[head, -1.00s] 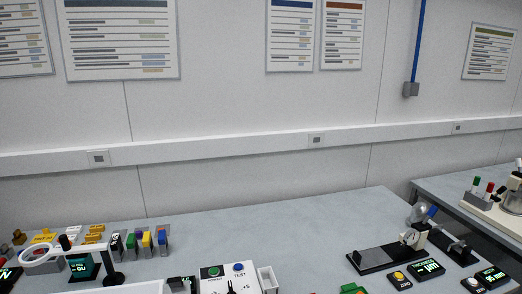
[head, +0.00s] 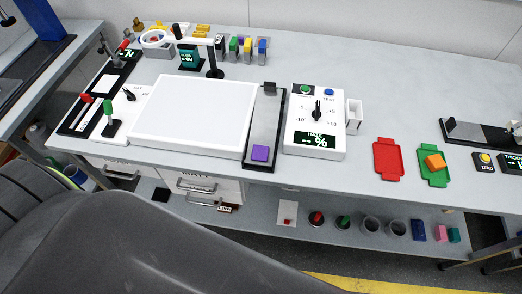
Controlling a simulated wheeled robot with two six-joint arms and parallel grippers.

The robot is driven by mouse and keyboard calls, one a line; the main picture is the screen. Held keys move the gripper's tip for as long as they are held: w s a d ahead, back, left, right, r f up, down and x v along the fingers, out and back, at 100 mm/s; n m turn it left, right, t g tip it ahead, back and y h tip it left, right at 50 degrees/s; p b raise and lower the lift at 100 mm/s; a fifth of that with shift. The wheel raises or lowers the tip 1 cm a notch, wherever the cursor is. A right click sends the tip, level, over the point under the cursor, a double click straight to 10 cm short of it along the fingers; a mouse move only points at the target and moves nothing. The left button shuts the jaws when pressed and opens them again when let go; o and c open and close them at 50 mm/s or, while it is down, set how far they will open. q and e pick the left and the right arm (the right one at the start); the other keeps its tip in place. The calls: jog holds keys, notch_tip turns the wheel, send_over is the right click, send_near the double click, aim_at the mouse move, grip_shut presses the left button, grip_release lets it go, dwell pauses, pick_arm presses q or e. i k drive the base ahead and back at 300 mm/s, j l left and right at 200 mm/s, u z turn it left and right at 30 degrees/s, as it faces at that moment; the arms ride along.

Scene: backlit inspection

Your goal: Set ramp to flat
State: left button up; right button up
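A long narrow grey strip (head: 264,118), which may be the ramp, lies between the white light panel (head: 195,112) and a white haze meter (head: 314,140). The haze meter has a black knob (head: 317,110) among marks from -10 to +10, green and blue buttons, and a "HAZE %" display. A green-handled lever (head: 109,112) stands left of the panel. Neither gripper shows.
A magnifier ring (head: 157,39) and several coloured pieces stand at the back. A lower shelf holds cups and blocks. The table's back right is clear.

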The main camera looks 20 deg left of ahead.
aim_at(265, 122)
jog(key=l+u, duration=0.1)
jog(key=u, duration=0.6)
jog(key=l+u, duration=0.25)
jog(key=l, duration=0.2)
jog(key=k+l+u, duration=0.1)
jog(key=l+u, duration=0.15)
jog(key=l, duration=0.15)
jog(key=k+l+u, duration=0.1)
jog(key=l+u, duration=0.15)
jog(key=l, duration=0.15)
jog(key=k+l+u, duration=0.25)
jog(key=l, duration=0.15)
jog(key=k+l+u, duration=0.1)
jog(key=l+u, duration=0.2)
jog(key=k+l, duration=0.2)
jog(key=l, duration=0.2)
jog(key=k+l, duration=0.2)
jog(key=l, duration=0.2)
